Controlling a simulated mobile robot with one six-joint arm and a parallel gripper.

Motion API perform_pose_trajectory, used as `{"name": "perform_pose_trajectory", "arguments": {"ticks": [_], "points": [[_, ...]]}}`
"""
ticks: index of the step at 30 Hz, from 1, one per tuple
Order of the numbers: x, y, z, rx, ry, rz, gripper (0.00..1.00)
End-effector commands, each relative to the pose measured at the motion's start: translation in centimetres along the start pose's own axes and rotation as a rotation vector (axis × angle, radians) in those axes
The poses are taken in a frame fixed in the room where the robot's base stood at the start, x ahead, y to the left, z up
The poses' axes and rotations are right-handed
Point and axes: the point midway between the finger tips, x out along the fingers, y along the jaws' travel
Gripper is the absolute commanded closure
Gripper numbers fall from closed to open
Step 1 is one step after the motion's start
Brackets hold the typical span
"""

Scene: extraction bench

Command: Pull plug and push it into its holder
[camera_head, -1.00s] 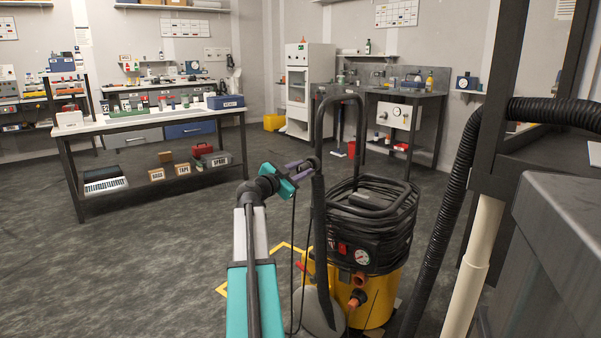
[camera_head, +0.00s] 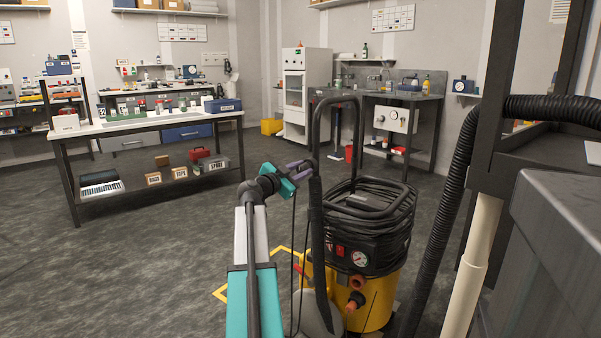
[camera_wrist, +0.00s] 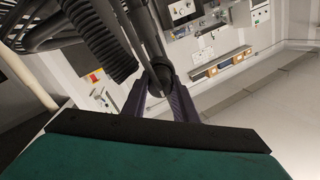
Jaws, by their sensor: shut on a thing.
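My gripper (camera_head: 306,167), with purple fingers, is shut beside the upright black hose post (camera_head: 318,230) of the yellow machine. In the wrist view, the fingers (camera_wrist: 158,98) close around a dark rounded piece (camera_wrist: 158,78), which looks like the plug. In the head view the plug is too small and dark to tell from the post. A thin black cord (camera_head: 293,250) hangs below the gripper in a long loop. I cannot make out the plug's holder for certain, nor whether the plug is seated in anything.
The yellow machine (camera_head: 377,300) with coiled black hose (camera_head: 370,220) stands just right of my arm. A thick ribbed hose (camera_head: 452,190) and a grey cabinet (camera_head: 565,240) crowd the right. A workbench (camera_head: 160,118) stands at back left. The floor at left is clear.

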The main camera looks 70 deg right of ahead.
Motion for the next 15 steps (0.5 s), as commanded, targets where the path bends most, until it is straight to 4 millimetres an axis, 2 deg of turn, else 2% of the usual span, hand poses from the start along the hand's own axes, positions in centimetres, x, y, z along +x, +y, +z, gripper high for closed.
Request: {"name": "perform_pose_trajectory", "arguments": {"ticks": [7, 8, 9, 11, 15], "points": [[0.44, 0.00, 0.04, 0.000, 0.000, 0.000, 1.00], [0.42, -0.02, 0.00, 0.000, 0.000, -0.001, 0.71], [0.41, -0.03, -0.02, 0.000, 0.000, -0.001, 0.64], [0.40, -0.02, -0.02, 0.000, 0.000, -0.001, 0.54], [0.39, 0.00, 0.00, 0.000, 0.000, 0.000, 0.52]]}}
